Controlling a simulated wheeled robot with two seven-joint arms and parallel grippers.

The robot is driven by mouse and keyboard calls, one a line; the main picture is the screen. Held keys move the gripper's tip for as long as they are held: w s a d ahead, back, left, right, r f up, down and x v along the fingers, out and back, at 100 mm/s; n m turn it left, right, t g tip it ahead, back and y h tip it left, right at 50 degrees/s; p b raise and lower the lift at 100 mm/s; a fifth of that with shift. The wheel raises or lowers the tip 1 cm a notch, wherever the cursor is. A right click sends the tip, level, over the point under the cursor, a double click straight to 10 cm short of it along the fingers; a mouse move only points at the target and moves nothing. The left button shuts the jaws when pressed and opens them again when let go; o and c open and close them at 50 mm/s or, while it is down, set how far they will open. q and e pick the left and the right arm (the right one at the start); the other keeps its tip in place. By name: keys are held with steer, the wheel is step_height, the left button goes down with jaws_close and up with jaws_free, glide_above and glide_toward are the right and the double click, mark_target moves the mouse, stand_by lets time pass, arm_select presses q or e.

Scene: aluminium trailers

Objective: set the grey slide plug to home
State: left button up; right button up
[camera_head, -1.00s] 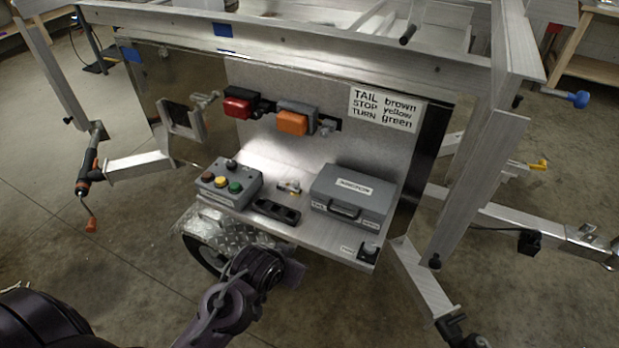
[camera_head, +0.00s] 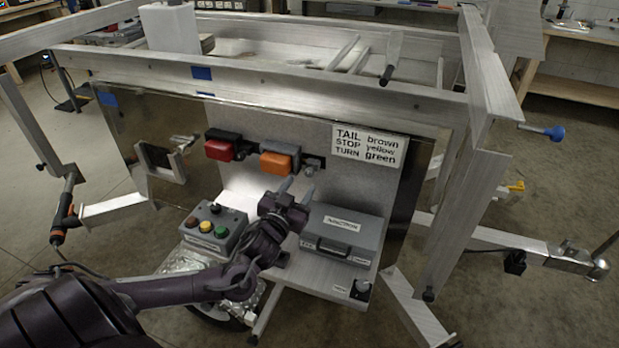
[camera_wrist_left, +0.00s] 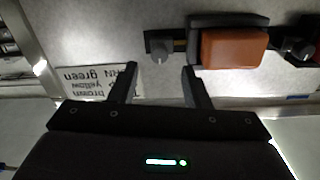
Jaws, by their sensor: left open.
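A small grey plug (camera_head: 310,167) sits on a short dark strip on the upright grey panel, just right of the orange lamp. In the left wrist view the grey plug (camera_wrist_left: 161,52) shows just beyond the gap between my fingertips, apart from them. My left gripper (camera_head: 296,187) is open and empty, in front of the panel below the plug; its two fingers also show in the left wrist view (camera_wrist_left: 159,70). I cannot read a home mark by the plug. My right gripper is not in view.
An orange lamp (camera_head: 276,163) and a red lamp (camera_head: 219,150) are on the panel. Below, a shelf holds a button box (camera_head: 213,229) and a grey case (camera_head: 343,233). A wiring label (camera_head: 367,145) is at upper right. A trailer rail (camera_head: 270,88) runs above.

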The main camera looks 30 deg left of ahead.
mark_target(308, 175)
arm_select(q)
steer(key=shift+w+a+f, duration=0.1)
steer(key=shift+w+a, duration=0.15)
steer(key=shift+w, duration=0.9)
steer(key=shift+w+a, duration=0.2)
steer(key=shift+w, duration=0.9)
jaws_close()
